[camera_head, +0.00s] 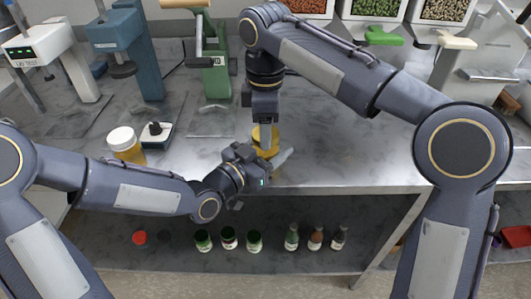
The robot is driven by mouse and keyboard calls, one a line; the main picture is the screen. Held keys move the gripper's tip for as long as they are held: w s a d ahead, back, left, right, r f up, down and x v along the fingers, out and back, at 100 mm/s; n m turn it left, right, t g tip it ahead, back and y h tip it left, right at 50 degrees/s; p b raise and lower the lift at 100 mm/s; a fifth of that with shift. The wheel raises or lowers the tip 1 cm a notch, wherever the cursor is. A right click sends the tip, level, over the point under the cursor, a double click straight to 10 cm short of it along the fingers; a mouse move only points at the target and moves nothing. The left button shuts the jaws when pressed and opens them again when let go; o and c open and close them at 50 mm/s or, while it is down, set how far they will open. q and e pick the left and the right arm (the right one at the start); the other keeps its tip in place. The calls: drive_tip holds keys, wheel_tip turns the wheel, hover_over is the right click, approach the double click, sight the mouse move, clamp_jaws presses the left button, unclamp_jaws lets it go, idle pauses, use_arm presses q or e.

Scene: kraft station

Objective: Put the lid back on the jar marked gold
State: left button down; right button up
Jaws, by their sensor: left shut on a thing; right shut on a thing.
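A yellow-gold jar (270,153) stands near the front edge of the grey marble counter, mostly hidden by my grippers. My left gripper (272,161) comes in low from the left and is shut on the jar's side. My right gripper (265,141) points straight down over the jar, shut on a yellow lid (257,132) at its top. The fingers hide the join, so I cannot tell whether the lid touches the jar or sits level. No marking is readable on the jar.
An amber jar with a white lid (123,140) and a small scale (155,135) stand at left. Blue (147,60) and green (214,70) machines stand behind. Several bottles (228,238) sit on the lower shelf. The counter right of the jar is clear.

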drive_tip(key=o, duration=1.1)
wheel_tip(320, 180, up, 8)
drive_tip(key=shift+f, duration=0.25)
use_arm(q)
drive_tip(key=shift+c, duration=1.9)
unclamp_jaws()
